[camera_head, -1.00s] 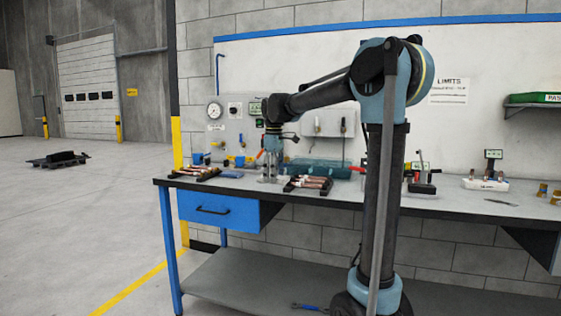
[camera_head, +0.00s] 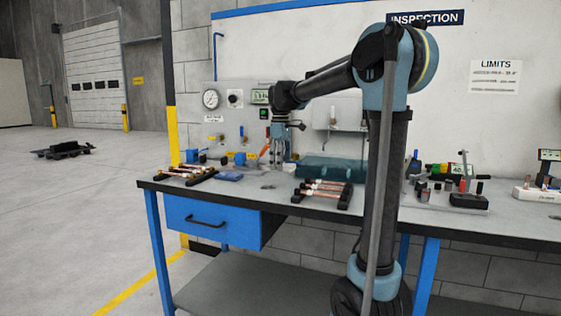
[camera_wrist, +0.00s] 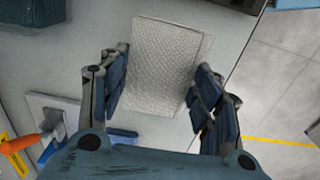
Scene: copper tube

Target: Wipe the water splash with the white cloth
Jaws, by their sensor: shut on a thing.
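My gripper (camera_head: 277,164) is over the left part of the workbench (camera_head: 395,218), between two racks of copper tubes. The cloth is a pale, textured rectangle, roughly flat. I cannot make out the cloth in the head view. A small grey patch (camera_head: 268,187) lies on the bench just below the gripper; I cannot tell whether it is the water splash.
Copper tube racks stand at the left (camera_head: 190,174) and right (camera_head: 322,193) of the gripper. A teal case (camera_head: 330,168) lies behind. A blue flat item (camera_head: 229,176) lies close by. A valve panel (camera_head: 235,125) rises at the back. The bench's front edge is near.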

